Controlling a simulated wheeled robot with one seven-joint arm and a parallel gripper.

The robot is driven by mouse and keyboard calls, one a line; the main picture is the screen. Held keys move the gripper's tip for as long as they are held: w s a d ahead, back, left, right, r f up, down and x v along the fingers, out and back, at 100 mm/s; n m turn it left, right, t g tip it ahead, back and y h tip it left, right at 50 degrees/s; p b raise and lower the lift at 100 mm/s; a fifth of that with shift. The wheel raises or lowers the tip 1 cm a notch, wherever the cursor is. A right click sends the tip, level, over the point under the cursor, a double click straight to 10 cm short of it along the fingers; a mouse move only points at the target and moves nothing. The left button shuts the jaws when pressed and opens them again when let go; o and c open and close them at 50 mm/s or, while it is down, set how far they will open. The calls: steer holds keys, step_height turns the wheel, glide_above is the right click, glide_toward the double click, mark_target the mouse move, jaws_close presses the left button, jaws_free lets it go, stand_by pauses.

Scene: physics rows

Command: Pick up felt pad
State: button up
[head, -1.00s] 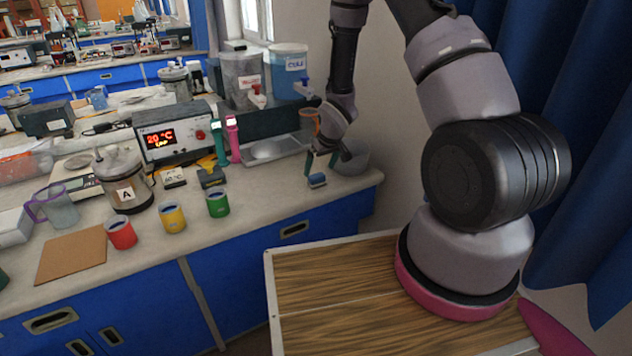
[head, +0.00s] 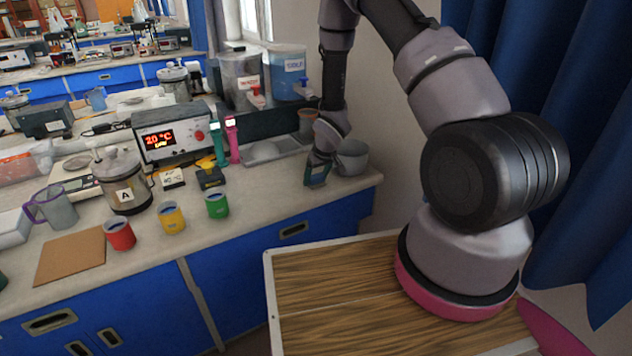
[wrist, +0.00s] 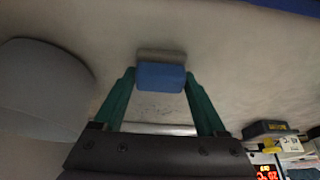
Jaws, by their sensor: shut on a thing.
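The felt pad (wrist: 161,75) is a small block, blue on one side with a grey-beige layer on the other. In the wrist view it sits between the green fingertips of my gripper (wrist: 160,82), which is shut on it. In the head view my gripper (head: 317,177) is low at the right end of the bench, and its fingers mostly hide the pad. I cannot tell whether the pad still touches the bench top.
A grey bowl (head: 352,158) stands close beside my gripper; a large grey round shape (wrist: 42,88) fills the wrist view's left. A metal tray (head: 265,151) lies to the left. Red (head: 120,235), yellow (head: 171,216) and green (head: 216,205) cups stand further left.

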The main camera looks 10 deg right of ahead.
mark_target(316, 175)
steer(key=shift+r, duration=5.05)
